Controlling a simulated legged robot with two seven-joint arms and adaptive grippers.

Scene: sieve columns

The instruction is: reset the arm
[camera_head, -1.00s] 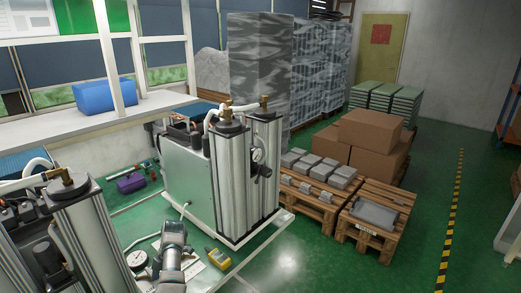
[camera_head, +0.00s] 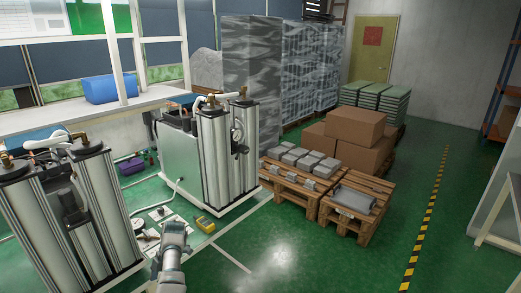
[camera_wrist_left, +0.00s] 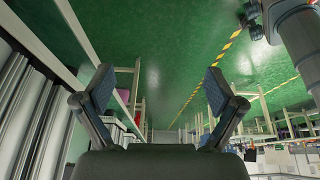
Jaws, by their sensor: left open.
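My left gripper (camera_wrist_left: 158,78) shows in the left wrist view with its two dark fingers spread apart and nothing between them. Green floor and upturned surroundings lie beyond the fingers. A pair of silver sieve columns (camera_head: 215,155) stands upright at the centre left. Another pair (camera_head: 100,215) stands at the left edge.
A yellow meter (camera_head: 204,223) lies on the floor beside a round gauge (camera_head: 138,224). Wooden pallets (camera_head: 345,222) bear grey blocks (camera_head: 304,162) and brown boxes (camera_head: 355,127) at centre right. The green floor is clear in the front right, crossed by a yellow-black stripe (camera_head: 430,200).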

